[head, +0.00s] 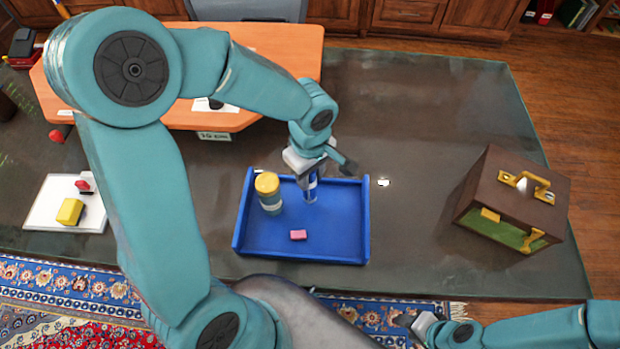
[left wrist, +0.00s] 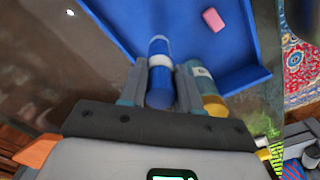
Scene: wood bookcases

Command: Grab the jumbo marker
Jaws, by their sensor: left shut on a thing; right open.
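The jumbo marker (head: 311,188) is a blue cylinder with a pale band, upright at the back of the blue tray (head: 262,240). My left gripper (head: 312,172) reaches down over it from above. In the left wrist view the marker (left wrist: 159,72) sits between the two fingers of my left gripper (left wrist: 160,82), which is shut on it. Whether the marker's lower end touches the tray floor is hard to tell. My right gripper (head: 422,326) is low at the bottom right, beyond the table's front edge, open and away from the marker.
A yellow-lidded jar (head: 268,194) stands in the tray close left of the marker. A pink eraser (head: 298,235) lies at the tray's front. A brown case (head: 515,200) is on the right. A white board (head: 50,205) with a yellow block (head: 70,211) is at left.

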